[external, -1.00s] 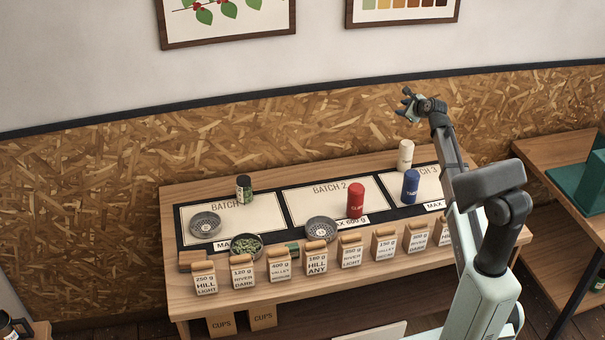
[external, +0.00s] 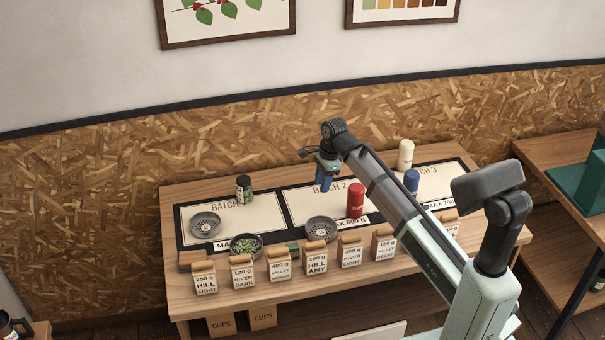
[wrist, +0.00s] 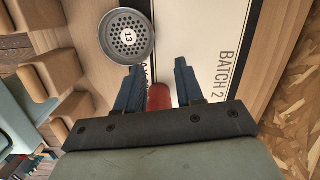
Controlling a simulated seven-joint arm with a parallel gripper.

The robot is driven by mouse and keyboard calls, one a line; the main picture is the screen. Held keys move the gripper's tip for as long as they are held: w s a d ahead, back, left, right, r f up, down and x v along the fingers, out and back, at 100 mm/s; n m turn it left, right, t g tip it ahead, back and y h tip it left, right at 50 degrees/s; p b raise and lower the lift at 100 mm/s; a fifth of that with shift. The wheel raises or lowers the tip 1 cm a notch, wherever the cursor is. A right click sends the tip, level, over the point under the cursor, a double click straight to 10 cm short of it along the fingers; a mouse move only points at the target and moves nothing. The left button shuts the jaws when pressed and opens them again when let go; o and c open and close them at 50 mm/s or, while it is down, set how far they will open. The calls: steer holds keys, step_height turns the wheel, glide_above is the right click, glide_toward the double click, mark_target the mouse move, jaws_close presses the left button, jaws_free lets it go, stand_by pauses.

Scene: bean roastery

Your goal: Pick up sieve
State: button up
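A round grey sieve (external: 321,230) with a perforated bottom lies at the front edge of the BATCH 2 panel. It also shows in the wrist view, marked 13 (wrist: 127,37). A second, similar sieve (external: 205,224) lies on the left panel. My gripper (external: 325,186) is above the BATCH 2 panel, behind and above the sieve marked 13. In the wrist view my gripper (wrist: 159,65) has its two blue fingers apart with nothing held. The sieve lies beyond the left fingertip, and a red canister shows low between the fingers.
The red canister (external: 356,200) stands right of the sieve marked 13. A dish of green beans (external: 246,244) and a dark jar (external: 244,188) are to the left. Several labelled bags (external: 317,258) line the table front. A blue canister (external: 411,183) and a cream canister (external: 405,155) stand right.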

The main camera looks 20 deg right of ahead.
steer(key=s+a, duration=0.1)
steer(key=s, duration=0.1)
glide_above(315, 218)
steer(key=f, duration=0.8)
steer(key=shift+s+d+f, duration=0.15)
steer(key=shift+s+d, duration=0.1)
steer(key=shift+s, duration=0.1)
steer(key=shift+w+a+f, duration=0.15)
steer(key=shift+w+f, duration=0.05)
steer(key=shift+f, duration=1.2)
steer(key=shift+w+a+f, duration=0.1)
steer(key=shift+w+f, duration=0.05)
steer(key=shift+f, duration=1.25)
steer(key=shift+c, duration=0.3)
jaws_close()
